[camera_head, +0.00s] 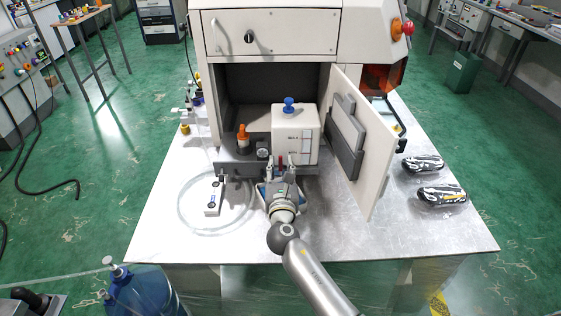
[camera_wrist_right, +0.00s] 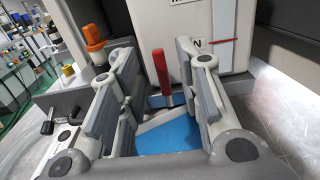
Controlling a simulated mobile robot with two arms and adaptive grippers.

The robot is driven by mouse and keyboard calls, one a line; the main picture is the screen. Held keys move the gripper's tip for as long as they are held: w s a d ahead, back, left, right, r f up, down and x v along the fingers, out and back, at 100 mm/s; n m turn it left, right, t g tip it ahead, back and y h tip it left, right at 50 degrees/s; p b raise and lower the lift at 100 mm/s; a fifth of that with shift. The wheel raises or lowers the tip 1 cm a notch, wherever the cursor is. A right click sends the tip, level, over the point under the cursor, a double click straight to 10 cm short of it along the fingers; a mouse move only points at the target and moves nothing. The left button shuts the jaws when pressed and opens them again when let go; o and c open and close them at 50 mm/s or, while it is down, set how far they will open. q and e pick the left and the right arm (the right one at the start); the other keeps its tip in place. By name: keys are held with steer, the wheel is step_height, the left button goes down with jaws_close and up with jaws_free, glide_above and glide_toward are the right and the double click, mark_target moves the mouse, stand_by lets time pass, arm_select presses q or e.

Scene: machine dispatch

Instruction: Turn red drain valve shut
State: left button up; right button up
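The red drain valve handle (camera_wrist_right: 161,72) stands upright in front of the white tank in the right wrist view. In the head view the red valve (camera_head: 280,160) is small and partly covered by my gripper. My right gripper (camera_wrist_right: 157,62) is open, with one finger on each side of the red handle. A gap shows between the handle and each finger, so I see no grip on it. The right gripper also shows in the head view (camera_head: 281,173), low in front of the white tank (camera_head: 296,133). My left gripper is not in view.
A blue tray (camera_wrist_right: 168,138) lies below the handle. An orange-capped part (camera_head: 242,138) and a blue-knobbed cap (camera_head: 289,104) are nearby. The open cabinet door (camera_head: 361,150) stands to the right. A clear hose loop (camera_head: 190,222) lies left on the table; the front right table is free.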

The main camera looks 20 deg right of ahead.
mark_target(280, 160)
steer(key=shift+w+d, duration=0.2)
steer(key=shift+w, duration=0.45)
steer(key=shift+w+d, duration=0.15)
steer(key=shift+w, duration=0.4)
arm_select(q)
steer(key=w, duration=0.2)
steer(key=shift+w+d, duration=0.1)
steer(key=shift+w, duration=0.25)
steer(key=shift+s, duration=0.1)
arm_select(e)
steer(key=shift+c, duration=0.5)
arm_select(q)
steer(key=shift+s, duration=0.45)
arm_select(e)
jaws_close()
